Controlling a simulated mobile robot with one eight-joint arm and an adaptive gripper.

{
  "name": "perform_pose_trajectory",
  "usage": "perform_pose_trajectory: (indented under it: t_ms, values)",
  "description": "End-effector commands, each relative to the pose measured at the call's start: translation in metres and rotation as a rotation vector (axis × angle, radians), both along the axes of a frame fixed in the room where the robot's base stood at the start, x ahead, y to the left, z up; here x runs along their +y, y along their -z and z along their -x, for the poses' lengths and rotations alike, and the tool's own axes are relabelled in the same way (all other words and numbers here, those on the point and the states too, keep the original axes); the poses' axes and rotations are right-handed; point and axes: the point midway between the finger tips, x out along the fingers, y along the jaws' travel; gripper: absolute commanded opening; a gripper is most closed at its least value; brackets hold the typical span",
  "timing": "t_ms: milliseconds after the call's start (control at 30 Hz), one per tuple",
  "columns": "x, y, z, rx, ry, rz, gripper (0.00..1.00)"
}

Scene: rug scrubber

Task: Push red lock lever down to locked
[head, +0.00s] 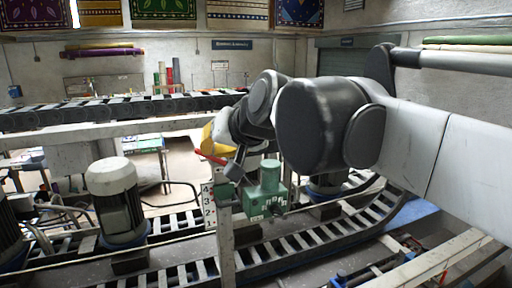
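The red lock lever (210,157) sticks out to the left, tilted with its left tip up, near the top of a pale post. The post carries a number scale (209,205). A green metal housing (265,188) sits just right of the post. My arm comes in from the right, and my gripper (237,160) is at its dark end, close to the lever's right end.
A yellow part (214,134) shows just above the lever. A grey motor (115,195) stands at the left. A slatted track (300,245) runs below the housing. A long roller beam (110,112) crosses behind. Pale wooden rails (425,262) lie at lower right.

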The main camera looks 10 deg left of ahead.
Motion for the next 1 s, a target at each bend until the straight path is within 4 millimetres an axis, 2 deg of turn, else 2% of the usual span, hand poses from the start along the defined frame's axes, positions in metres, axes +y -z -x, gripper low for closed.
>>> perform_pose_trajectory:
  t_ms: [1000]
  values:
    - [0.0,0.0028,-0.0001,-0.053,-0.001,0.085,0.0]
